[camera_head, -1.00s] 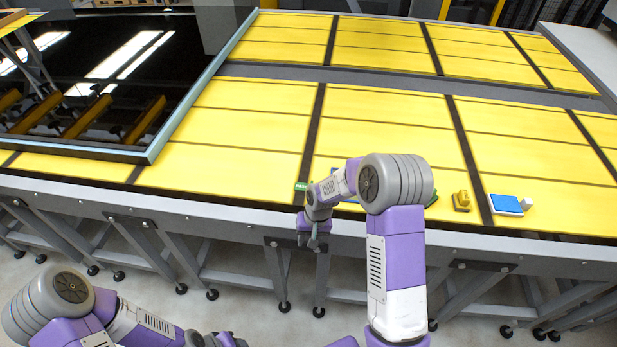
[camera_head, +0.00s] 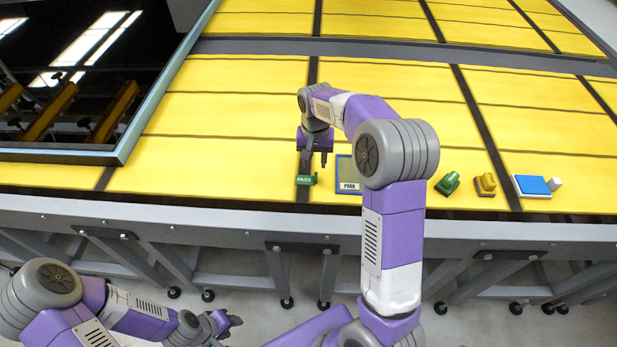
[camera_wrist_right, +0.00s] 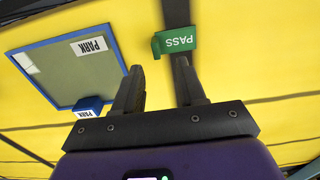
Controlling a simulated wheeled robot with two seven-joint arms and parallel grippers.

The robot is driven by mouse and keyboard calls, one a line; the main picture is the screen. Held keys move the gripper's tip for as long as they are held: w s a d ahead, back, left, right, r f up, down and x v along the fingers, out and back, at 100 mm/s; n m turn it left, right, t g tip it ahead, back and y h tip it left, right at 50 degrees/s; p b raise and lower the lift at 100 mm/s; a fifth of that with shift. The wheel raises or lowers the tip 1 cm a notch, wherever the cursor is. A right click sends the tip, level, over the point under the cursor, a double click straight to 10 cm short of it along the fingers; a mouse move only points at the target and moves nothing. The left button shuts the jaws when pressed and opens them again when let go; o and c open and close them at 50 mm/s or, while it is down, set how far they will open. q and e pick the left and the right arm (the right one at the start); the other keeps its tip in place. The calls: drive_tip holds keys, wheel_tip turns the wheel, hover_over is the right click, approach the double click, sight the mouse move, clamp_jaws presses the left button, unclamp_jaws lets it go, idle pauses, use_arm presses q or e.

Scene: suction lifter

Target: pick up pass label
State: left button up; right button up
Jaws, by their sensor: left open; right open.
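The pass label (camera_head: 306,180) is a small green block marked PASS on the yellow table near its front edge, over a dark seam. It also shows in the right wrist view (camera_wrist_right: 176,40), just beyond the fingertips. My right gripper (camera_head: 315,164) is open and empty, pointing down just behind and above the label. In the right wrist view my right gripper (camera_wrist_right: 160,72) has its two fingers apart, with the label ahead of the gap and nothing between them. My left gripper (camera_head: 228,322) is low at the front, away from the table, with open jaws.
A blue-framed tray (camera_head: 343,172) marked PARK lies right of the label, partly behind my right arm. A green stamp-like object (camera_head: 448,183), a yellow one (camera_head: 485,185) and a blue-and-white pad (camera_head: 533,186) stand farther right. A dark glossy panel (camera_head: 75,75) fills the left.

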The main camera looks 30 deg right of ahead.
sight(316, 175)
drive_tip(key=f, duration=0.5)
drive_tip(key=shift+s+d+f+b, duration=0.1)
drive_tip(key=shift+s+f+b, duration=0.05)
drive_tip(key=shift+s+b, duration=0.2)
drive_tip(key=shift+c, duration=0.3)
clamp_jaws()
